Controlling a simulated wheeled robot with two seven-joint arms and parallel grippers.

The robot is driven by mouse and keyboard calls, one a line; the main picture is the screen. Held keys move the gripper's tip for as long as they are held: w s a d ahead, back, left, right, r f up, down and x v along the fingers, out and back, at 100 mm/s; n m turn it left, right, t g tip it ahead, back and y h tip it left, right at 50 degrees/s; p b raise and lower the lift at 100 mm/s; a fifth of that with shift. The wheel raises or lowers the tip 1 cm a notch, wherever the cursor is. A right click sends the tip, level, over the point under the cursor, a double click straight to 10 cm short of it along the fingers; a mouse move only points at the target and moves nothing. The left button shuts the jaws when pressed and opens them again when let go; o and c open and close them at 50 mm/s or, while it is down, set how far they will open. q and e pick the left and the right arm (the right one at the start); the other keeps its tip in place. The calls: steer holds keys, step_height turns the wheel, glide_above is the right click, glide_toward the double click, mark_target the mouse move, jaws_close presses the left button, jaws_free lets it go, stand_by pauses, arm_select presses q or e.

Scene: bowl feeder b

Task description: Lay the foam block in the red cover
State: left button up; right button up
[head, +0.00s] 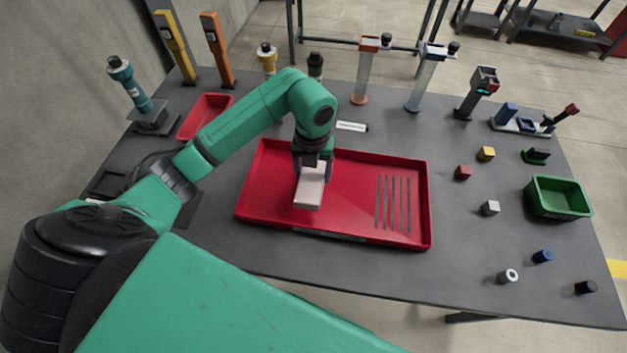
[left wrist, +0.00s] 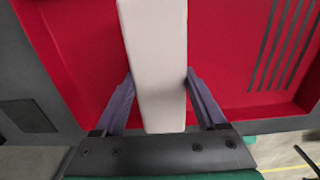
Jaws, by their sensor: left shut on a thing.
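The foam block is a pale, off-white bar (head: 309,190). In the left wrist view the foam block (left wrist: 155,60) lies between two dark purple fingers. My left gripper (head: 312,170) is shut on it, pointing down over the left half of the red cover (head: 340,235). The cover is a shallow red tray with a raised rim and several dark slots at its right end; its floor also fills much of the left wrist view (left wrist: 75,50). I cannot tell whether the block touches the cover's floor. My right gripper is not in view.
A smaller red tray (head: 205,105) is at the back left. A green bin (head: 558,197) stands at the right, with several small blocks and cylinders between. Tall fixtures (head: 428,75) line the back edge. The grey table (head: 330,275) is clear in front.

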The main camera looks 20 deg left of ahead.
mark_target(313, 172)
arm_select(q)
step_height(313, 172, down, 4)
steer(key=shift+f, duration=0.2)
steer(key=shift+f, duration=0.1)
steer(key=o, duration=1.2)
steer(key=shift+o, duration=0.2)
step_height(313, 172, up, 12)
steer(key=shift+f+b, duration=0.2)
steer(key=shift+b, duration=0.5)
steer(key=shift+r, duration=0.35)
